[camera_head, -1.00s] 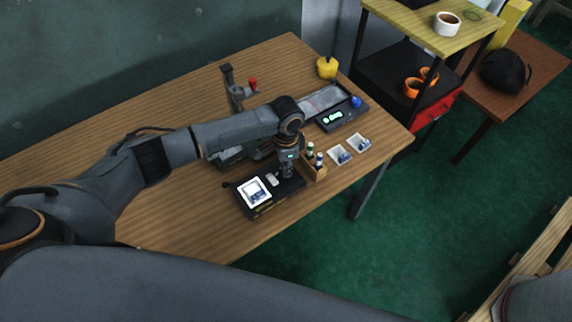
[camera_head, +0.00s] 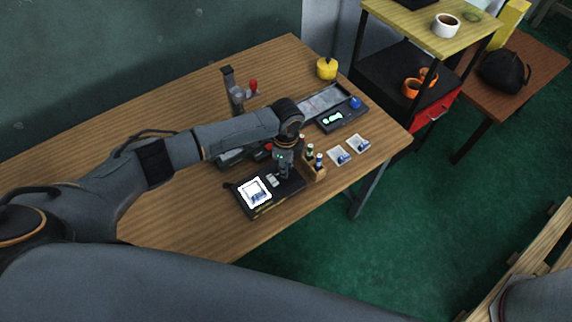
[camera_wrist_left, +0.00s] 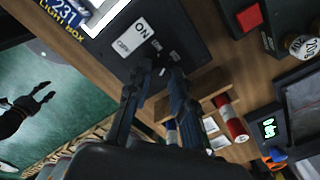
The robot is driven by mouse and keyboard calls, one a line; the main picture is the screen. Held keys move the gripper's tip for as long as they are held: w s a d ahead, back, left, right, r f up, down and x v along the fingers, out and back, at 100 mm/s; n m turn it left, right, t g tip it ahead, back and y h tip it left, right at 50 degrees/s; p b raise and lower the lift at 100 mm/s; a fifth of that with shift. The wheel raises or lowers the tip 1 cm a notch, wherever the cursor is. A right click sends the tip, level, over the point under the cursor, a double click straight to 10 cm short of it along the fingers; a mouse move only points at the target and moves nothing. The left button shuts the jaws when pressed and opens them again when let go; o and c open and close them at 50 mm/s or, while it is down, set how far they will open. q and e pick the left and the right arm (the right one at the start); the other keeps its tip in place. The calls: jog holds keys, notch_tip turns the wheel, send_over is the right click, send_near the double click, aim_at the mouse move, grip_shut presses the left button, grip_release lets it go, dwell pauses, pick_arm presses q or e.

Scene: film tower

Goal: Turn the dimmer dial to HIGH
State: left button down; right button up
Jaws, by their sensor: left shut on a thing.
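A black light box (camera_head: 285,196) with a lit white panel (camera_head: 253,192) lies on the wooden table. My left gripper (camera_head: 284,176) points down over the box's right end, beside the panel. In the left wrist view its fingertips (camera_wrist_left: 155,76) are close together at the box's top and shut on the dimmer dial, which they mostly hide. I cannot read the dial's setting.
A wooden rack with small bottles (camera_head: 318,171) stands close to the gripper's right. A dark device with a green display (camera_head: 333,118) and a yellow pot (camera_head: 327,68) are farther back. The table's left part is clear.

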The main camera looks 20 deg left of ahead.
pick_arm(q)
jog(key=m, duration=0.4)
jog(key=shift+m, duration=0.4)
jog(key=m, duration=0.3)
jog(key=shift+m, duration=0.3)
jog(key=m+b, duration=0.1)
jog(key=m, duration=0.4)
jog(key=shift+m+b, duration=0.5)
jog(key=shift+m, duration=1.6)
jog(key=c, duration=1.2)
grip_release()
jog(key=shift+o, duration=0.2)
